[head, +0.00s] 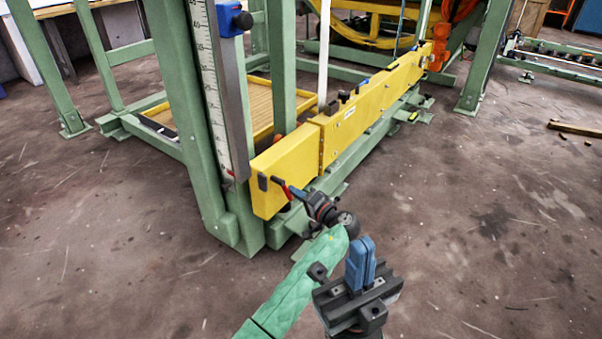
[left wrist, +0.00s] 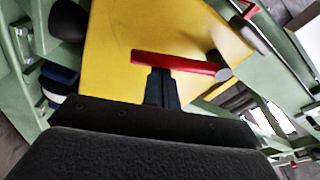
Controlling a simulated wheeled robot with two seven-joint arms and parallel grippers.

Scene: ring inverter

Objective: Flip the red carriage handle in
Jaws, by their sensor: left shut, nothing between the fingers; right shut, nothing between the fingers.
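The red carriage handle (head: 278,181) is at the near end of the yellow carriage beam (head: 285,172). In the left wrist view the red handle (left wrist: 178,62) lies across the yellow face as a bar, with a dark grey piece at its right end. My left gripper (head: 294,190) is shut and empty, its fingertips right at the handle. In the left wrist view my left gripper's fingers (left wrist: 162,84) meet the bar's lower edge near its middle; I cannot tell whether they touch. My right gripper (head: 361,262) is shut and empty, pointing up, apart from the beam.
A green frame post (head: 190,120) with a measuring scale (head: 228,100) stands left of the beam's near end. A green rail (head: 370,135) runs low along the beam. The floor (head: 500,210) to the right is mostly clear.

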